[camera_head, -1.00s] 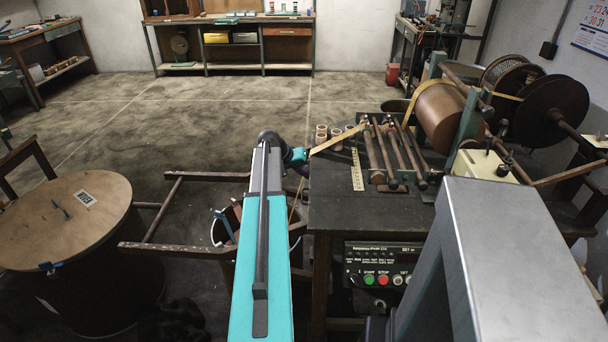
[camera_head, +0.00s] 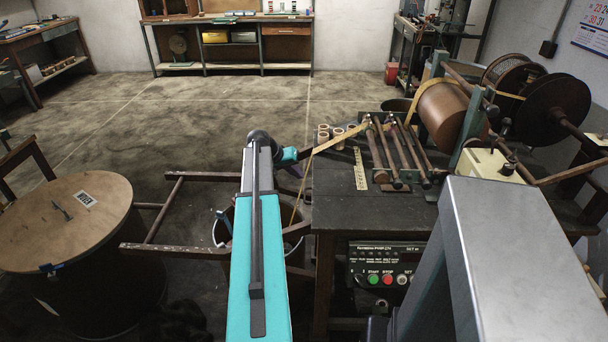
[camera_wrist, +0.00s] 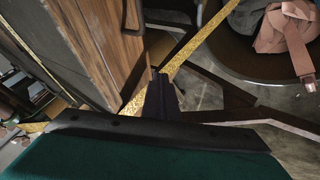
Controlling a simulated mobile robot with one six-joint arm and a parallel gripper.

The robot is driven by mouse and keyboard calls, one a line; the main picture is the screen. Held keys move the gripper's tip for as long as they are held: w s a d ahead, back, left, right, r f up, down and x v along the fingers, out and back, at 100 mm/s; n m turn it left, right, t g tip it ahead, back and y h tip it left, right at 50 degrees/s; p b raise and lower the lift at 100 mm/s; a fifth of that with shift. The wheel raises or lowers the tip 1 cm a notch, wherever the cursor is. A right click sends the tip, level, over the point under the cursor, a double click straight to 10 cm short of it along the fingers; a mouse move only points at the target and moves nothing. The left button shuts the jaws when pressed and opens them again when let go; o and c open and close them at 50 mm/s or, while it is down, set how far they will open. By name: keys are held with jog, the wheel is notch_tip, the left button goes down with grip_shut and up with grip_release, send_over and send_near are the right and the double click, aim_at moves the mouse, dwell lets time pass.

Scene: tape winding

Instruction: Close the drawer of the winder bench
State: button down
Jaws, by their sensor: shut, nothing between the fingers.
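The winder bench (camera_head: 330,205) stands right of my arm in the head view, with a dark top and rollers on it. I cannot make out its drawer in the head view. In the wrist view a brown wooden panel (camera_wrist: 92,35), which looks like the drawer front, runs along the dark bench top with a dark strip on its face. How far it stands out I cannot tell. My gripper (camera_wrist: 163,88) is shut and empty, just right of the panel's lower end; I cannot tell whether they touch.
A yellow tape (camera_wrist: 188,48) runs down past my fingers in the wrist view. A bin with a pinkish tape coil (camera_wrist: 285,35) is at its upper right. A wooden frame (camera_head: 165,215) and a round-topped drum (camera_head: 65,225) stand left of my arm. The floor behind is clear.

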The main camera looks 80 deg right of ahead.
jog(key=v, duration=1)
jog(key=shift+s+b, duration=0.15)
jog(key=shift+b, duration=0.3)
